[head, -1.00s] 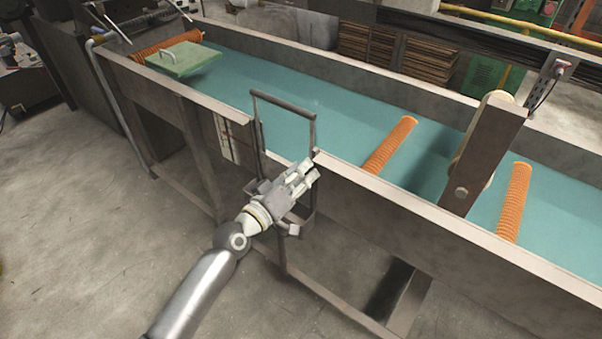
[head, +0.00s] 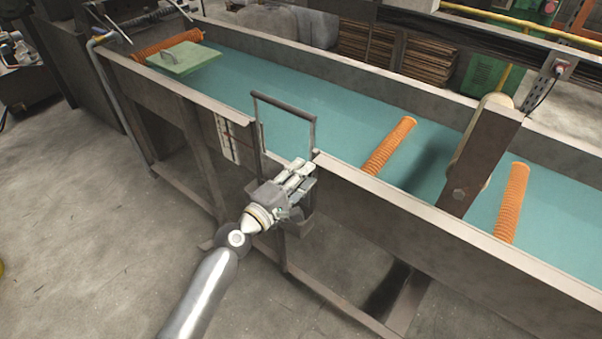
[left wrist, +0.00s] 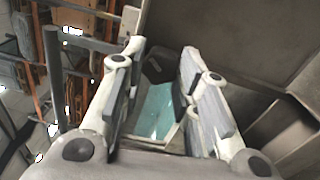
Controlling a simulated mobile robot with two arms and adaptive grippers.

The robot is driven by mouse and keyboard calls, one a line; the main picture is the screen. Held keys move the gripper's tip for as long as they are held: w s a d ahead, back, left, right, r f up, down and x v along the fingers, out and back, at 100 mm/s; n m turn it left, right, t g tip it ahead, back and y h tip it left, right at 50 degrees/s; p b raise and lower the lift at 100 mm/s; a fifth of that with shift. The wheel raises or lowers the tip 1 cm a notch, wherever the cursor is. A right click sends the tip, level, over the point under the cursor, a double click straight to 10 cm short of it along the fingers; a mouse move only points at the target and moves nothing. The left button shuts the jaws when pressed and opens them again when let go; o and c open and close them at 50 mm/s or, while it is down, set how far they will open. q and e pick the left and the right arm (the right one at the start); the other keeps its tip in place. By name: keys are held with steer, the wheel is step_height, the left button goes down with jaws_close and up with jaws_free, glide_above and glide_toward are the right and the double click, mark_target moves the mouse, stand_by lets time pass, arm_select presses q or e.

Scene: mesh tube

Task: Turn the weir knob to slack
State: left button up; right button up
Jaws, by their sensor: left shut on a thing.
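The weir is a dark upright metal frame (head: 284,103) set in a notch in the near wall of the long tank, with teal water behind it. My left gripper (head: 298,172) is in front of the frame's lower part, at the outer side of the wall. It hides the weir knob in the head view. In the left wrist view its two fingers (left wrist: 160,75) stand either side of a dark piece (left wrist: 157,68), which I take to be the weir knob. The gripper is shut on it. The knob's markings do not show. My right gripper is in neither view.
The tank's near wall (head: 420,215) runs from upper left to lower right. Orange mesh tubes (head: 389,146) lie across the tank. A green lidded piece (head: 184,58) sits at the far left end. A dark post (head: 481,163) rises at the right. The floor at left is clear.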

arm_select(q)
steer(key=shift+f+n+p, duration=0.1)
steer(key=shift+n+p, duration=0.95)
steer(key=shift+n, duration=2.75)
steer(key=o, duration=1)
steer(key=v, duration=1.2)
